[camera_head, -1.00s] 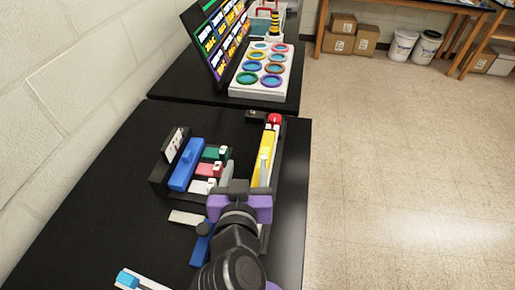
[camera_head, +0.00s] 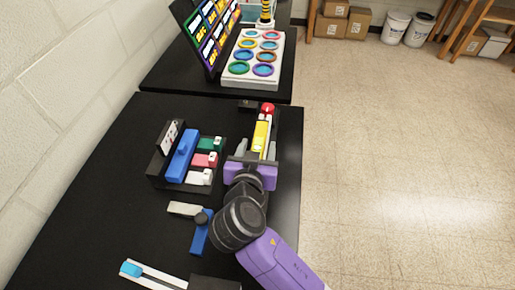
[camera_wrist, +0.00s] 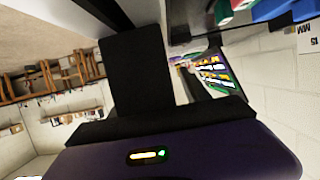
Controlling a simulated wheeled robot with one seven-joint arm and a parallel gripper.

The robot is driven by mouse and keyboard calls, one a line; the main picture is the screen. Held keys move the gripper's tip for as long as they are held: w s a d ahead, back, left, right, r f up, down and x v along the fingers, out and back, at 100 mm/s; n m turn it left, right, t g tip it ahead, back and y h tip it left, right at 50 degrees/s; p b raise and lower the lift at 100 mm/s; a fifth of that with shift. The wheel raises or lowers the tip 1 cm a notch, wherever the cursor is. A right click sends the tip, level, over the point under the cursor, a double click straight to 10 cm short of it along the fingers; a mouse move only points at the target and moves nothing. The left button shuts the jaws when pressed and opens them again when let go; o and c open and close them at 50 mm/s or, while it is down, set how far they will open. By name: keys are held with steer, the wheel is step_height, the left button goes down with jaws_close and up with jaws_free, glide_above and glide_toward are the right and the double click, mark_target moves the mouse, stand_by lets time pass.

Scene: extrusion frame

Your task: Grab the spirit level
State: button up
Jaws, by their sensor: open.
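The spirit level, seen as a yellow bar (camera_head: 260,135), lies along the right side of the black table in the head view. Its near part is hidden by my gripper. My gripper (camera_head: 256,152), purple with grey fingers, is open over its near end. The fingers appear on either side of the bar, but I cannot tell how high they are above it. In the wrist view one dark finger (camera_wrist: 137,72) shows and I cannot make out the level.
A black holder with a blue block (camera_head: 182,156) and green, red and white pieces stands left of my gripper. A red knob (camera_head: 268,108) is beyond the level's far end. A blue tool (camera_head: 200,234) lies nearer. A white tray of coloured rings (camera_head: 253,58) stands on the far table.

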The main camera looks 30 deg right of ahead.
steer(key=shift+w, duration=0.1)
steer(key=shift+c, duration=0.2)
jaws_close()
